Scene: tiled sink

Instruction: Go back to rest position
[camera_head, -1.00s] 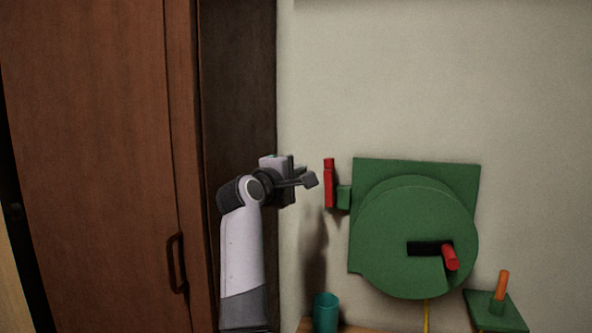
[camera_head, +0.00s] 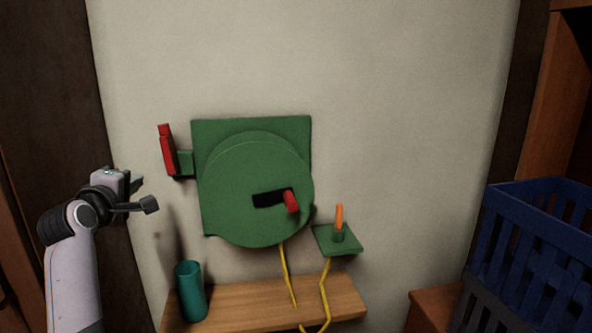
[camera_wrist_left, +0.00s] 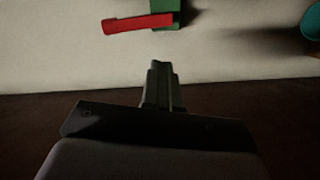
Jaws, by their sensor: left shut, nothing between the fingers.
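My left gripper (camera_head: 144,194) is raised at the left of the head view, with its arm coming up from below. Its fingers are shut and empty, and they show together in the left wrist view (camera_wrist_left: 162,88). The green wall device (camera_head: 245,190) with its round front is to the right of the gripper, with a visible gap. Its red lever (camera_head: 167,150) stands nearly upright on the left side, above and right of the gripper. The lever also shows in the left wrist view (camera_wrist_left: 137,23), apart from the fingers. My right gripper is not in view.
A teal cup (camera_head: 191,292) stands on the wooden shelf (camera_head: 260,300) below the device. A green plate with an orange stick (camera_head: 338,217) is at its right. A blue crate (camera_head: 530,240) is at the far right. Dark wood borders the left.

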